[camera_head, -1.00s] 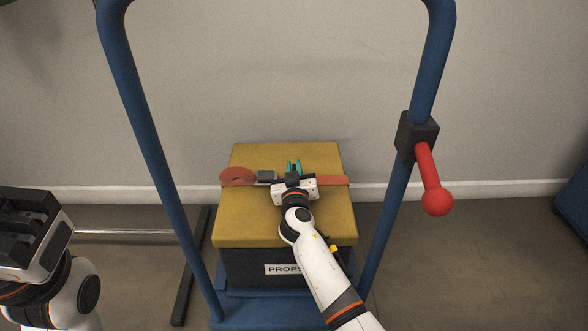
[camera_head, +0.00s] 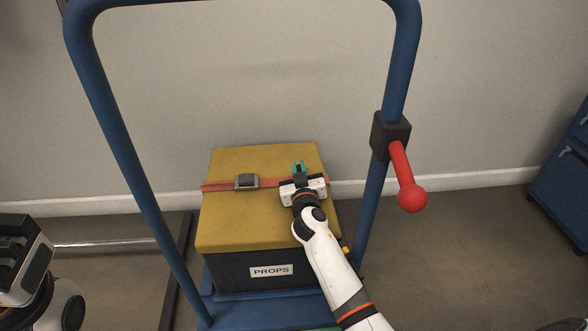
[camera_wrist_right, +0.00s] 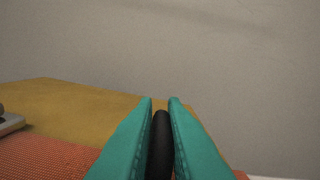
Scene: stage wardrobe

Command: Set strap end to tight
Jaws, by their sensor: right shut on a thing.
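An orange-red strap (camera_head: 215,186) runs flat across the yellow lid (camera_head: 240,225) of the props box (camera_head: 235,273). Its grey buckle (camera_head: 247,181) sits left of the lid's middle. My right gripper (camera_head: 299,166) is over the lid's right part, right of the buckle. In the right wrist view its teal fingers (camera_wrist_right: 160,104) are shut on a dark, rounded piece (camera_wrist_right: 160,145), which appears to be the strap end. My left gripper (camera_head: 18,255) is partly cut off at the left.
The box stands on a blue trolley whose tall handle frame (camera_head: 128,160) rises around it. A red lever (camera_head: 408,185) sticks out from a black block on the right post. A metal rail (camera_head: 115,242) lies left. A blue cabinet (camera_head: 565,190) stands far right.

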